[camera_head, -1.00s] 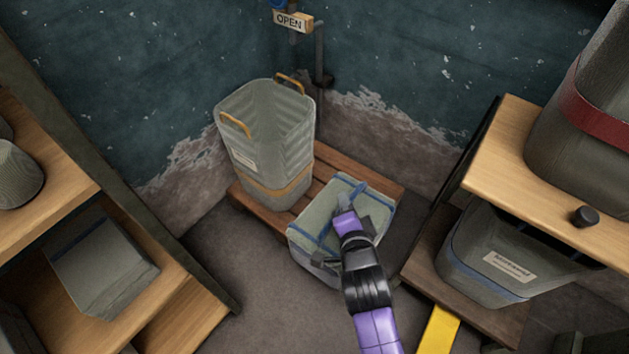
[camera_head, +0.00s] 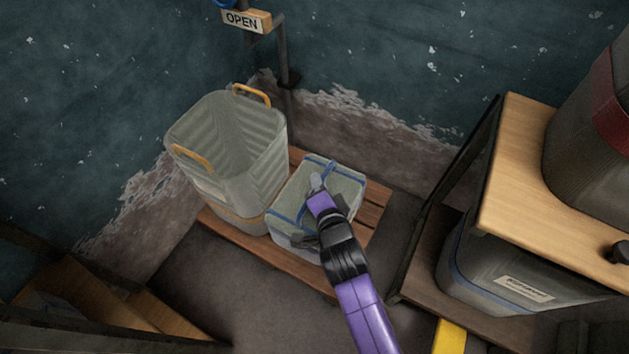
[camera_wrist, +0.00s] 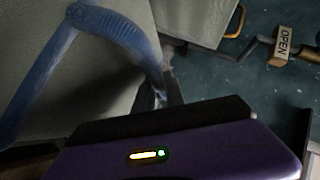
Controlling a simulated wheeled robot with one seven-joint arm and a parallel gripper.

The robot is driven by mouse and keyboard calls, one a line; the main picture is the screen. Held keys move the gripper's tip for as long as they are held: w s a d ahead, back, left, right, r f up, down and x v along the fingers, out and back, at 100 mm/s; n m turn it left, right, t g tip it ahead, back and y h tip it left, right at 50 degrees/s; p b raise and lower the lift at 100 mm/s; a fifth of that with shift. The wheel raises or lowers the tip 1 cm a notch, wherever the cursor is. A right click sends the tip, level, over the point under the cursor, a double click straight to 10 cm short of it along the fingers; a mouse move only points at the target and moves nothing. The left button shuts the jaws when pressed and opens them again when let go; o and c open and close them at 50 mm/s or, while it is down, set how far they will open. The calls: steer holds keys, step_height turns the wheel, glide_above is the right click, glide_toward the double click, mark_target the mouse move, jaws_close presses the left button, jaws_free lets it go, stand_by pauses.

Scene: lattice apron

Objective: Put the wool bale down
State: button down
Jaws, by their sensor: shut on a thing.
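The wool bale (camera_head: 338,183) is a pale grey-green block with blue straps. In the head view it is over the right part of the wooden pallet (camera_head: 370,212), close beside a tall basket. I cannot tell whether its underside touches the slats. My gripper (camera_head: 318,190) is shut on the bale at its top, by the blue strap. In the wrist view the bale (camera_wrist: 100,60) fills the upper left, with its blue strap (camera_wrist: 120,30) running close in front of my gripper. The fingertips are partly hidden.
The tall grey basket (camera_head: 232,150) with orange handles stands on the pallet's left part. A shelf (camera_head: 530,170) with grey bins is at right, and wooden steps or shelving (camera_head: 80,290) at lower left.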

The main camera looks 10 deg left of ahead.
step_height(320, 180, down, 15)
steer(key=b, duration=0.7)
steer(key=shift+w+a+r, duration=0.1)
steer(key=shift+r, duration=0.1)
steer(key=c, duration=1.8)
jaws_free()
steer(key=shift+f, duration=0.25)
steer(key=o, duration=0.4)
steer(key=shift+s+r, duration=0.1)
steer(key=shift+s, duration=0.1)
steer(key=p+v, duration=0.3)
steer(key=v, duration=0.7)
steer(key=shift+s+d+r+p, duration=0.15)
steer(key=shift+d+p, duration=0.05)
steer(key=shift+p, duration=0.2)
steer(key=shift+s+d+r, duration=0.2)
steer(key=shift+s+r, duration=0.05)
steer(key=shift+s, duration=0.35)
